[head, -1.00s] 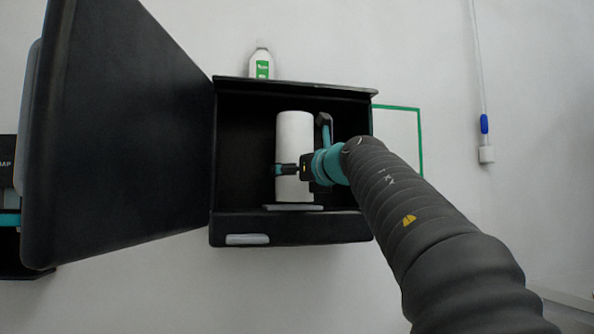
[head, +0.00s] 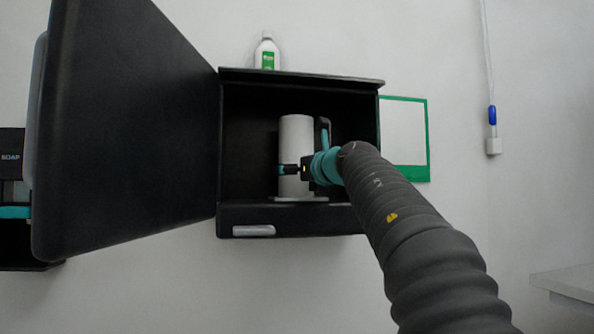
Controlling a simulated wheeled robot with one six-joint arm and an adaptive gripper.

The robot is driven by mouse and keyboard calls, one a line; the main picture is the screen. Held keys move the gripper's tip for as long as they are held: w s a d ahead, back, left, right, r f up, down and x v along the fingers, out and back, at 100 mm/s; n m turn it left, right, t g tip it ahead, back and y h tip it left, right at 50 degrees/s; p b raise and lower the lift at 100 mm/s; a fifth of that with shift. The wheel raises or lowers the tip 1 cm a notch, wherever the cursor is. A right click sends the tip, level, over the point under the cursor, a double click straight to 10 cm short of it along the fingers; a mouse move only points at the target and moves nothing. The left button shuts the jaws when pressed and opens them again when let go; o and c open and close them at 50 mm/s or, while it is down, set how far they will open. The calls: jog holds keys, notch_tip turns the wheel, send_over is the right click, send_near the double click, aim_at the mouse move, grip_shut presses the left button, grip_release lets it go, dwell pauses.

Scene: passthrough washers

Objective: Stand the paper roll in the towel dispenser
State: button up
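The white paper roll (head: 296,140) is upright inside the open black towel dispenser (head: 300,221) on the wall. My gripper (head: 290,170) comes in from the right, with a dark finger with a teal tip lying across the front of the roll. It appears shut on the roll at about its lower middle. The far finger is hidden behind the roll. A small grey plate (head: 283,199) is at the dispenser floor, just under the roll. I cannot tell whether the roll's bottom touches it.
The dispenser's large black door (head: 130,130) hangs open to the left. A white bottle (head: 267,52) with a green label stands on top of the dispenser. A soap unit (head: 11,160) is at the far left, a green frame (head: 428,140) right of the dispenser.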

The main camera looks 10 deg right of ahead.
jog(key=o, duration=1.2)
jog(key=shift+o, duration=0.2)
jog(key=shift+s, duration=0.15)
jog(key=v, duration=1.1)
jog(key=shift+s+d, duration=0.15)
jog(key=shift+s, duration=0.25)
